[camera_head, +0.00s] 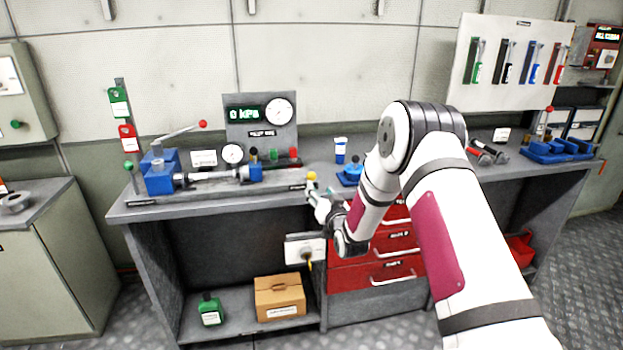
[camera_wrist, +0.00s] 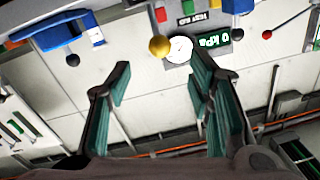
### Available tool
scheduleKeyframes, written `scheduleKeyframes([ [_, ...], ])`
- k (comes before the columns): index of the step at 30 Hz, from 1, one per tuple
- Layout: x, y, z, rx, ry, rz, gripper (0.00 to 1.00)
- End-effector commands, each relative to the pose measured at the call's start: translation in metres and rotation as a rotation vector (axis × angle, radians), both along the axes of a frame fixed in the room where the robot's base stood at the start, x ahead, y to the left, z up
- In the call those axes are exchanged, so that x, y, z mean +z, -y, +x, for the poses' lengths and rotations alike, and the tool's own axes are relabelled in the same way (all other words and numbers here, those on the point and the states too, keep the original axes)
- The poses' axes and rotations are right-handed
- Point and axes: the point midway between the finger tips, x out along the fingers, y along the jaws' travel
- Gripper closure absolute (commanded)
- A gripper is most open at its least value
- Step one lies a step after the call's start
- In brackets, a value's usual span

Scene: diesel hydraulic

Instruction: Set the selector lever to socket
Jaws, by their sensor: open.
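A lever with a yellow ball knob (camera_head: 311,176) stands at the front edge of the bench. I take it to be the selector lever. The same ball shows in the wrist view (camera_wrist: 160,46), ahead of and between my fingers, apart from both. My gripper (camera_head: 317,192) is open and empty, close to the knob; its two green-padded fingers are spread in the wrist view (camera_wrist: 162,82). The lever's shaft is mostly hidden, and I cannot read any position labels. A pale plate with a round fitting (camera_head: 305,250) is on the bench front below.
A gauge panel (camera_head: 262,115) reading 0 kPa stands behind the lever. A blue pump (camera_head: 160,172) with a red-knobbed handle is at left. A blue-and-white cup (camera_head: 340,150) is close to my arm.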

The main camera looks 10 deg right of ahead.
Motion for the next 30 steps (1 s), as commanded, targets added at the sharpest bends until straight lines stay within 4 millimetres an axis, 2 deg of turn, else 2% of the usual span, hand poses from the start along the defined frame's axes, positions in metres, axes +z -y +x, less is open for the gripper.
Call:
scheduleKeyframes([
  [6, 0.000, -0.003, 0.045, -0.001, 0.003, 0.000, 0.53],
  [15, 0.000, -0.007, 0.090, 0.000, 0.001, 0.000, 0.53],
  [21, 0.000, -0.007, 0.101, 0.000, -0.001, 0.000, 0.53],
  [30, 0.000, -0.007, 0.102, -0.001, -0.001, 0.000, 0.53],
])
